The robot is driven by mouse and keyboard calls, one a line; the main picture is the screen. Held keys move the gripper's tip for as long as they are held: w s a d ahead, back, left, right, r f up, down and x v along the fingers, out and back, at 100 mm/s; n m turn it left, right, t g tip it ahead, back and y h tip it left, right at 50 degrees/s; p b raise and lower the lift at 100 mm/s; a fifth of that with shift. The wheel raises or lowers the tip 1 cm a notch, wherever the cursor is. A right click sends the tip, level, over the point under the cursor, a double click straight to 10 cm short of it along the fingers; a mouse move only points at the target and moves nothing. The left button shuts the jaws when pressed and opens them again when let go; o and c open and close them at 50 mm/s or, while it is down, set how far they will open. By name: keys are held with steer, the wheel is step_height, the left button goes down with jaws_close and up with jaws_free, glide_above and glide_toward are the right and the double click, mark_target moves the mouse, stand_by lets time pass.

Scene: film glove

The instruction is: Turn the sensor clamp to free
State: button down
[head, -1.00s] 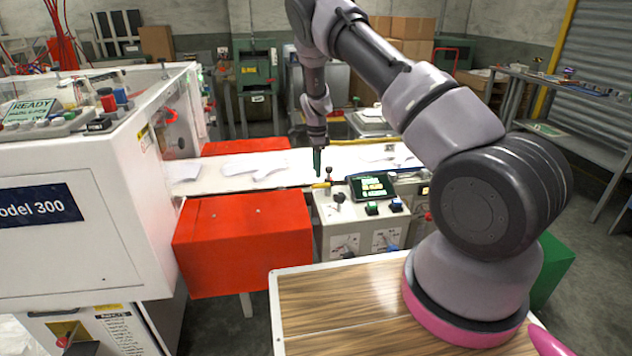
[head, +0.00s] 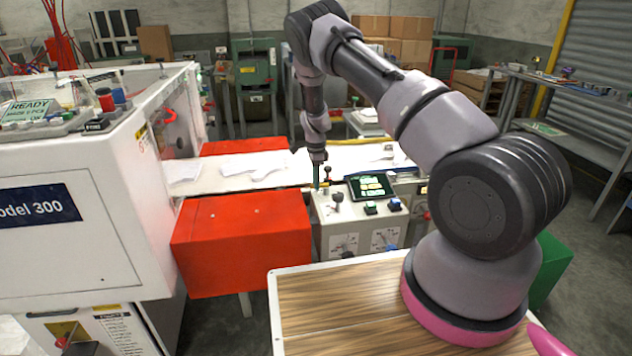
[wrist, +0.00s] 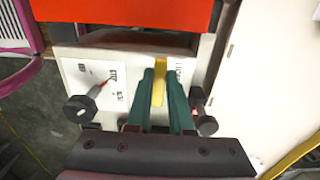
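My gripper (wrist: 161,82) points down over the grey control box (wrist: 75,65), with its two green fingers apart. A yellow bar (wrist: 160,84) lies between the fingers in the wrist view; I cannot tell whether they touch it. A black knob with a red-marked stem (wrist: 78,108) sits left of the fingers beside a small labelled plate (wrist: 113,80). Another dark knob (wrist: 206,125) is at the right. The labels are too small to read, so I cannot tell which part is the sensor clamp. In the head view my gripper (head: 317,183) is at the box's left rear corner.
A screen (head: 371,186) and green and blue buttons (head: 395,204) are on the box, close to the right of my gripper. A red cover (head: 240,245) stands left of it. A white conveyor (head: 345,158) with pale gloves runs behind.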

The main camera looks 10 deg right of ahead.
steer(key=n, duration=0.1)
steer(key=s+n, duration=0.1)
steer(key=n, duration=0.1)
steer(key=shift+s+d+n, duration=0.1)
steer(key=shift+s+n, duration=0.05)
steer(key=shift+n, duration=0.15)
steer(key=n, duration=0.1)
steer(key=s+n, duration=0.1)
steer(key=n, duration=0.1)
steer(key=d+n, duration=0.1)
steer(key=n, duration=0.1)
steer(key=shift+s, duration=0.3)
steer(key=n, duration=0.1)
steer(key=d+n, duration=0.1)
steer(key=n, duration=0.3)
steer(key=shift+s+d, duration=0.2)
steer(key=shift+s, duration=0.2)
steer(key=shift+s+d+n, duration=0.1)
steer(key=shift+d+n, duration=0.25)
steer(key=shift+n, duration=0.75)
steer(key=shift+s+d+n, duration=0.1)
steer(key=shift+d+n, duration=0.25)
steer(key=shift+n, duration=0.75)
steer(key=c, duration=0.8)
jaws_free()
